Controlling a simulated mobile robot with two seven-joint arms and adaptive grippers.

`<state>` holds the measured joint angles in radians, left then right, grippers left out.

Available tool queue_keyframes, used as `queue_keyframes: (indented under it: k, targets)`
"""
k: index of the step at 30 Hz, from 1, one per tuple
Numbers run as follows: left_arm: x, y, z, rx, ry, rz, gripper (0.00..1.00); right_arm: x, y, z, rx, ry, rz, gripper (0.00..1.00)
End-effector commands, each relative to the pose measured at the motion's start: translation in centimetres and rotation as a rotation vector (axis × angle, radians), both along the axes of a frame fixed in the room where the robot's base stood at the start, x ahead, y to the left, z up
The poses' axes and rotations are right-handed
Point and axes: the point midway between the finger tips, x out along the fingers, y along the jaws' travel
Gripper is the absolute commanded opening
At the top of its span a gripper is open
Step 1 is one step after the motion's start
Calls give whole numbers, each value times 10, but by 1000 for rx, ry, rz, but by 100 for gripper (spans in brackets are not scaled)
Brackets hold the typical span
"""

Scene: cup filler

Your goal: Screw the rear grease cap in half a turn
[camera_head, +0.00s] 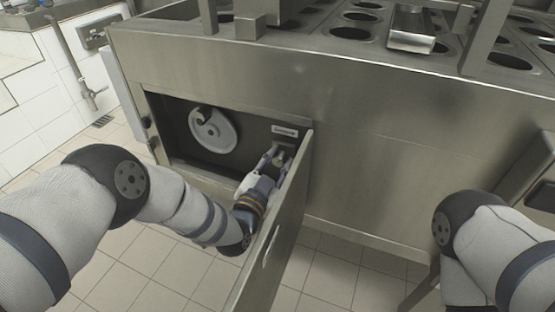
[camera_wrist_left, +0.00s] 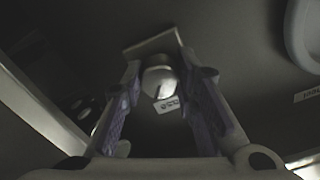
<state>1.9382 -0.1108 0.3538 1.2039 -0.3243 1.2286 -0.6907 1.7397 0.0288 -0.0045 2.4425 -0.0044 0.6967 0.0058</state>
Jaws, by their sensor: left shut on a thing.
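The grease cap (camera_head: 281,156) is a small, pale round knob inside the open bay on the machine's front. It sits below a small label plate (camera_head: 285,131). My left gripper (camera_head: 275,157) reaches into the bay and is shut on the cap. In the left wrist view, the cap (camera_wrist_left: 158,82) is a light knob with a dark slot line, between the two fingertips. A small tag (camera_wrist_left: 167,104) shows beside it. My right gripper is out of view; only part of that arm shows at the right.
An open door panel (camera_head: 277,235) stands close to the right of my left wrist. A grey disc (camera_head: 213,130) is on the bay's back wall to the left. The machine's top (camera_head: 350,25) has round holes. The tiled floor (camera_head: 330,270) in front is clear.

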Motion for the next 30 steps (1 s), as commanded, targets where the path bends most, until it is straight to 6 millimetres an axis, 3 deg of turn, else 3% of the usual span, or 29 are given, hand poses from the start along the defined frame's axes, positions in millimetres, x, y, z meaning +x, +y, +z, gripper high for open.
queue_keyframes:
  k: [30]
  targets:
    - [0,0,0,891,-370,0,0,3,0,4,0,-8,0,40]
